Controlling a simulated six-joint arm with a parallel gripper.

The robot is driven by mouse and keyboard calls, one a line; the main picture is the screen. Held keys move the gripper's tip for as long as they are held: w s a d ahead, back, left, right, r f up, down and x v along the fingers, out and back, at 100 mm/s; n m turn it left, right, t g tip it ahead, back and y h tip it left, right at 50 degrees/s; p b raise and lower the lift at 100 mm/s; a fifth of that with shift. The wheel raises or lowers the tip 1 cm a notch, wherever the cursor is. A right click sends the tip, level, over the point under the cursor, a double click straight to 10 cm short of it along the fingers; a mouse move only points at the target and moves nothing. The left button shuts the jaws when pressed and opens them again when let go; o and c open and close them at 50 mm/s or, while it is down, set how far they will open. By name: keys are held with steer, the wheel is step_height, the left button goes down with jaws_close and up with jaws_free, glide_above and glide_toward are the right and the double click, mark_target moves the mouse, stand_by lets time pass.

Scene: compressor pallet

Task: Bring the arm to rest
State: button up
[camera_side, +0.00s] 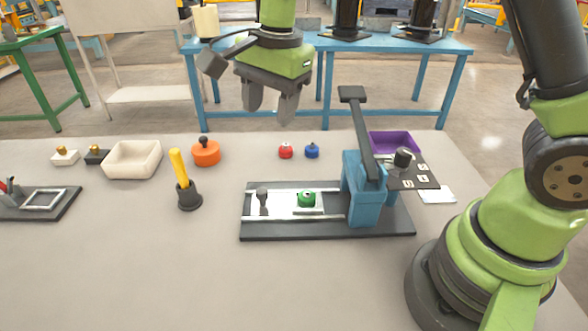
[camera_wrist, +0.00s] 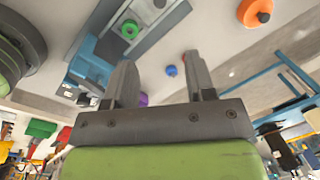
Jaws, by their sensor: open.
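My gripper (camera_side: 271,108) hangs in the air above the back part of the grey table, with its two fingers apart and nothing between them. In the wrist view my gripper (camera_wrist: 160,85) also shows spread, empty fingers. The blue press fixture (camera_side: 365,190) stands on a dark base plate below and to the right of my gripper, its lever arm raised. A green round part (camera_side: 307,198) sits on the light plate of the fixture. My gripper is clear of the fixture and touches nothing.
A red knob (camera_side: 286,151) and a blue knob (camera_side: 311,150) stand behind the fixture, near a purple bin (camera_side: 396,143). An orange lidded pot (camera_side: 206,153), a yellow-handled tool in a dark holder (camera_side: 183,180) and a cream bin (camera_side: 132,159) stand left. The front table is clear.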

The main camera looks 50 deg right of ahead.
steer(key=s+d+r+n+t, duration=0.3)
steer(key=s+r+n, duration=0.2)
steer(key=s+r, duration=0.4)
steer(key=s+d+r+n+t+y, duration=0.1)
steer(key=s+n+t, duration=0.1)
steer(key=s+n, duration=0.4)
steer(key=s, duration=0.5)
steer(key=shift+t, duration=0.4)
steer(key=shift+d, duration=0.1)
stand_by(1.2)
